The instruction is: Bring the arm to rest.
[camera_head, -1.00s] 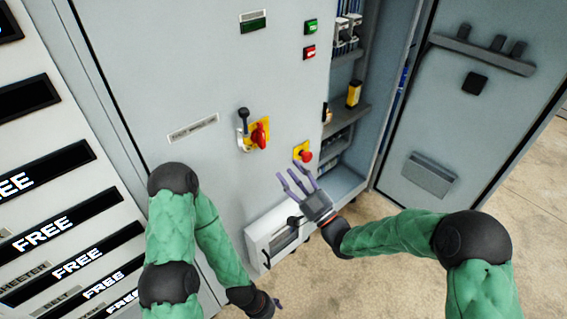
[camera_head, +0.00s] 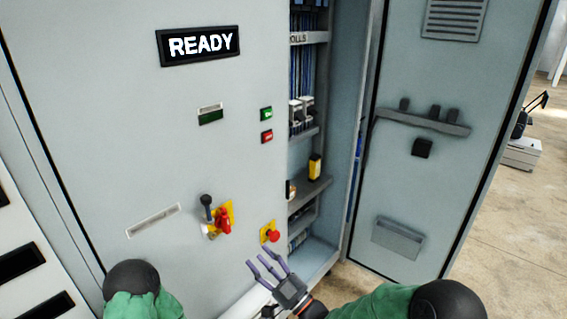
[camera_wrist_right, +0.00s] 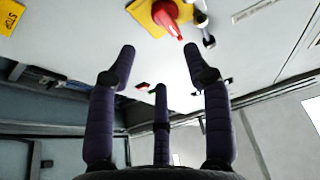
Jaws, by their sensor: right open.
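My right gripper (camera_head: 268,268) is open and empty. Its purple-grey fingers are spread in front of the lower part of the grey cabinet, just below the red emergency stop button (camera_head: 273,236) in the head view. In the right wrist view its fingers (camera_wrist_right: 160,75) are apart with nothing between them. My right arm comes in from the bottom right of the head view in a green sleeve. Of my left arm only the green sleeve and black joint show at the bottom left; its gripper is out of the picture.
The cabinet front (camera_head: 120,130) carries a READY display (camera_head: 198,46), a red rotary switch on a yellow plate (camera_head: 223,219), a green button (camera_head: 266,114) and a red button (camera_head: 267,136). The cabinet's door (camera_head: 430,180) stands open at right. Free floor (camera_head: 500,240) lies beyond it.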

